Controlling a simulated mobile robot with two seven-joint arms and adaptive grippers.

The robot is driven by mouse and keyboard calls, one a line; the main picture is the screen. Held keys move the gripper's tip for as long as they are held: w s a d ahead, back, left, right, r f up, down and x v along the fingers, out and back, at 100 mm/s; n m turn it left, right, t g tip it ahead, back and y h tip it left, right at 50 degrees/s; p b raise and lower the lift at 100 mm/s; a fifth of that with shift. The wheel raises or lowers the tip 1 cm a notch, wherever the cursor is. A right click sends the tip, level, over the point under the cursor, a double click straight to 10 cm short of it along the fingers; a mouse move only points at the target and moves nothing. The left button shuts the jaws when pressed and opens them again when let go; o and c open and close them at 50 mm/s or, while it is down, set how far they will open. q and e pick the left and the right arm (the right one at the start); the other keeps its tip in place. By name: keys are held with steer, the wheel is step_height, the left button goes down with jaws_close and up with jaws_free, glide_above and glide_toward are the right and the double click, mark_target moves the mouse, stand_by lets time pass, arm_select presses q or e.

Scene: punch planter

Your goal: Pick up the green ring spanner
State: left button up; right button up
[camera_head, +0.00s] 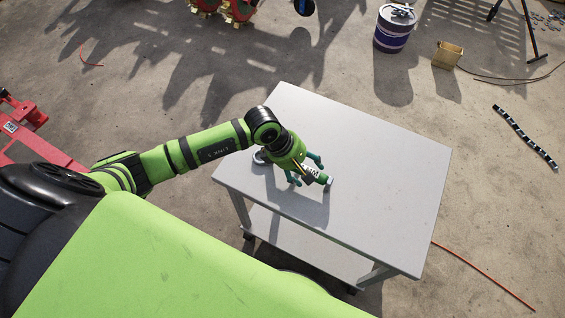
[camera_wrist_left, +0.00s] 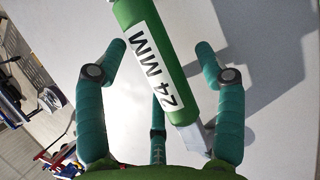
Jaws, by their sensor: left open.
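The green ring spanner (camera_head: 319,176) lies on the grey table, partly hidden under my left gripper (camera_head: 306,170) in the head view. In the left wrist view, the spanner's green handle (camera_wrist_left: 155,62) bears a white "24 MM" label and runs from the top down to a grey metal part at lower right. My left gripper's teal fingers (camera_wrist_left: 160,50) are spread on both sides of the handle, with a third finger below. It is open and holds nothing. Whether any finger touches the spanner cannot be told. My right gripper is not in view.
The grey table (camera_head: 390,165) is mostly bare, with free room to the right and behind. A purple-and-white bucket (camera_head: 392,34) and a small tan box (camera_head: 447,55) stand on the floor beyond. A dark striped strip (camera_head: 525,137) lies on the floor at right.

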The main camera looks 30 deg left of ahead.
arm_select(q)
jaws_close()
steer(key=shift+r, duration=0.1)
